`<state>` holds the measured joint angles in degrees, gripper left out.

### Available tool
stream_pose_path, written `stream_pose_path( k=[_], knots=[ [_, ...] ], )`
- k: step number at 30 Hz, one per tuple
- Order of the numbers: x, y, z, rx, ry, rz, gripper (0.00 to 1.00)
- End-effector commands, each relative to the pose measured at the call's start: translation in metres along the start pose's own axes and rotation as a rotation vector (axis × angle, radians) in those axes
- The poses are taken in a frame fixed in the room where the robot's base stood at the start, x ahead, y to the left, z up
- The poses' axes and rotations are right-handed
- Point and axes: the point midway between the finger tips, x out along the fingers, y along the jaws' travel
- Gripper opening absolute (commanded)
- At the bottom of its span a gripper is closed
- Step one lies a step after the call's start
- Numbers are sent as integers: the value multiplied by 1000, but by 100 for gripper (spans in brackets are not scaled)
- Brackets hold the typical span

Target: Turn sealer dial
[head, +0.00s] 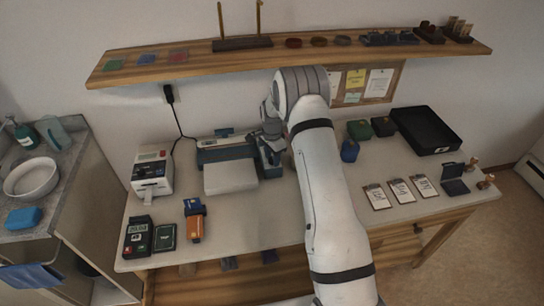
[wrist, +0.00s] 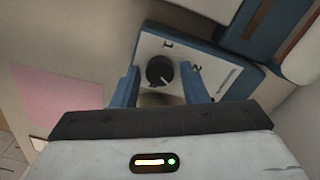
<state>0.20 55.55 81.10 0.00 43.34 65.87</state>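The sealer (head: 229,176) stands on the table near the wall, blue with a pale flat front part. Its black round dial (wrist: 159,70) sits on a white panel with a blue edge (wrist: 222,78) in the wrist view. Small marks are printed around the dial, and a light pointer line shows toward its lower right. My gripper (wrist: 160,80) is open, with one blue finger on each side of the dial and visible gaps between. Finger depth relative to the dial is unclear. In the head view my gripper (head: 271,152) is at the sealer's right end and hides the dial.
A label printer (head: 152,173) stands left of the sealer, with a card terminal (head: 138,237) and an orange-blue item (head: 194,222) in front. Blue and green items and a black tray (head: 425,130) are on the right. A wooden shelf (head: 200,66) hangs above.

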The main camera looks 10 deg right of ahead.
Motion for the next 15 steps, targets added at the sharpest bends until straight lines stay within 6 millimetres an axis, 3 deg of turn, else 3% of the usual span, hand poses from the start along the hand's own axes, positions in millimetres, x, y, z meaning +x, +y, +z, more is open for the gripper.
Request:
stream_pose_path(
  k=[12,15],
  knots=[
    [0,0,0,-1,0,0,5],
    [0,0,0,-2,0,0,3]
  ],
)
